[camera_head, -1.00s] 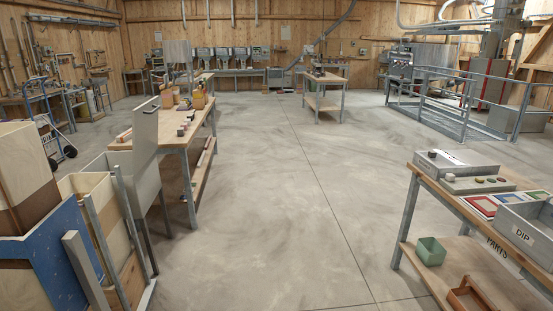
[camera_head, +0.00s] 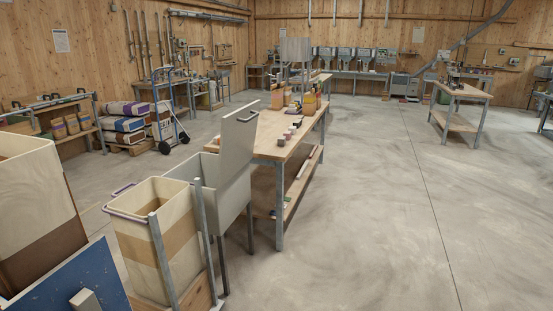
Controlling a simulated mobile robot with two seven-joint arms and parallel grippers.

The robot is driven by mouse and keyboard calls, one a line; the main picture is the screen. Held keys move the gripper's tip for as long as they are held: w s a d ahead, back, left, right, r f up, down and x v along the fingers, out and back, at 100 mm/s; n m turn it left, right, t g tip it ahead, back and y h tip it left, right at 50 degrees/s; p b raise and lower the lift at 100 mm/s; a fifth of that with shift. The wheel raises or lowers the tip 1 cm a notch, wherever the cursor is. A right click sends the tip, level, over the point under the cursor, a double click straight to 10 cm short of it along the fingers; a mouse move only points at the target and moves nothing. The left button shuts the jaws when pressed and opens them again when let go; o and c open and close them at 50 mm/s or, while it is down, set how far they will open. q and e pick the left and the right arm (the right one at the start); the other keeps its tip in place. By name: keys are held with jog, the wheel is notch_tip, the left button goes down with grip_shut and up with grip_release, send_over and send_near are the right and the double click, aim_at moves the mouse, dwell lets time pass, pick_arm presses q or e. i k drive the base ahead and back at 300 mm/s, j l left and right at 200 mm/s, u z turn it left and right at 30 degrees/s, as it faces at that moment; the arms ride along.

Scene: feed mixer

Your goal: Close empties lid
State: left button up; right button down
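A grey box on legs (camera_head: 212,192) stands left of centre, beside the near end of a long workbench. Its flat grey lid (camera_head: 240,135) stands up, open, on the box's right side. This looks like the empties bin, but I see no label on it. The inside of the box is mostly hidden from this angle. Neither of my grippers is in view.
A tall cream and tan bin (camera_head: 155,230) with a handle stands in front of the grey box. A blue speckled panel (camera_head: 75,285) is at the lower left. The wooden workbench (camera_head: 268,140) holds small items. The floor (camera_head: 365,230) to the right is clear.

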aim_at(238, 129)
jog(key=i+l+u, duration=0.25)
jog(key=i, duration=0.15)
jog(key=i+l+u, duration=0.25)
jog(key=i+u, duration=0.25)
jog(key=u, duration=0.2)
jog(key=i+l+u, duration=0.25)
jog(key=u, duration=0.2)
jog(key=i+l+u, duration=0.1)
jog(key=i+l, duration=0.15)
jog(key=i+l+u, duration=0.1)
jog(key=l, duration=0.3)
jog(key=i+l+u, duration=0.15)
jog(key=i+l, duration=0.15)
